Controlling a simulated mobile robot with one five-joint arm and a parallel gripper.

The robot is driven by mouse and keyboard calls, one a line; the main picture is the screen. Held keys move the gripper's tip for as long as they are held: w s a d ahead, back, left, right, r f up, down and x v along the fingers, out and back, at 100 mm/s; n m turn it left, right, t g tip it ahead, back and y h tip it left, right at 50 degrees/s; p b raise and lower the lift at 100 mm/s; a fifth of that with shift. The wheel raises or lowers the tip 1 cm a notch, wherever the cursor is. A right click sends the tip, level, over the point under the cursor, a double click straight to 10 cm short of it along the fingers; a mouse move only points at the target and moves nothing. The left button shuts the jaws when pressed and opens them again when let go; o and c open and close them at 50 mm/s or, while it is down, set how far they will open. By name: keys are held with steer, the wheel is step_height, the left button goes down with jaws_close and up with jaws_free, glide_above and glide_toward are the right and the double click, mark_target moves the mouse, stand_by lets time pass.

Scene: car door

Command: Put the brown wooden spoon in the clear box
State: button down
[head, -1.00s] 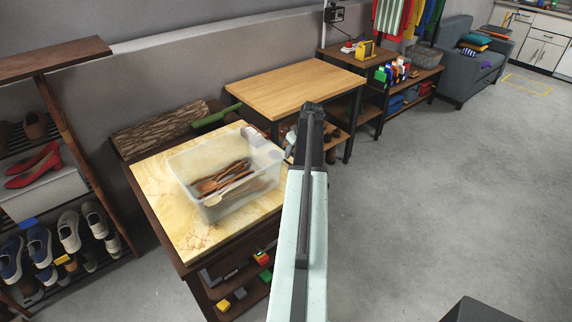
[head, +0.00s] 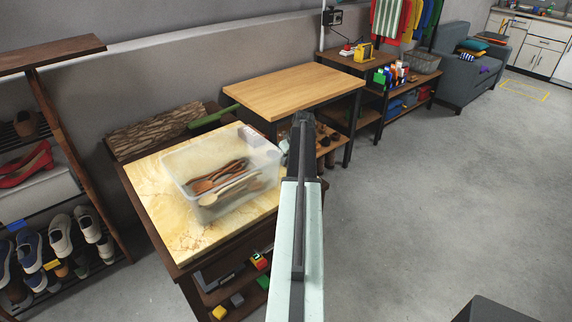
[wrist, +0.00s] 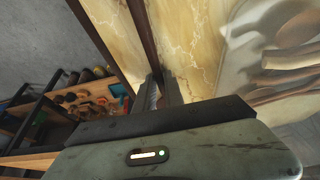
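The clear box (head: 205,205) stands on the marble-topped table in the head view. Several wooden spoons (head: 218,176) lie in it, brown ones and a paler one; I cannot tell which is the task's spoon. The wrist view shows the box (wrist: 243,62) blurred at the right, with spoon shapes (wrist: 292,55) inside. My gripper (wrist: 160,92) points down at the table top, left of the box in the wrist view. A dark brown strip (wrist: 146,32) runs up from its fingers over the marble; whether it is held is unclear. My arm hides the fingers in the head view.
The marble top (head: 160,205) has bare room left of the box. A bark log (head: 155,128) and a green object (head: 212,116) lie behind. A wooden table (head: 293,88) stands beyond, a shoe rack (head: 62,130) at the left. Open floor is at the right.

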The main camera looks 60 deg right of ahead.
step_height(320, 180, up, 10)
steer(key=p, duration=1)
steer(key=shift+s+d, duration=0.1)
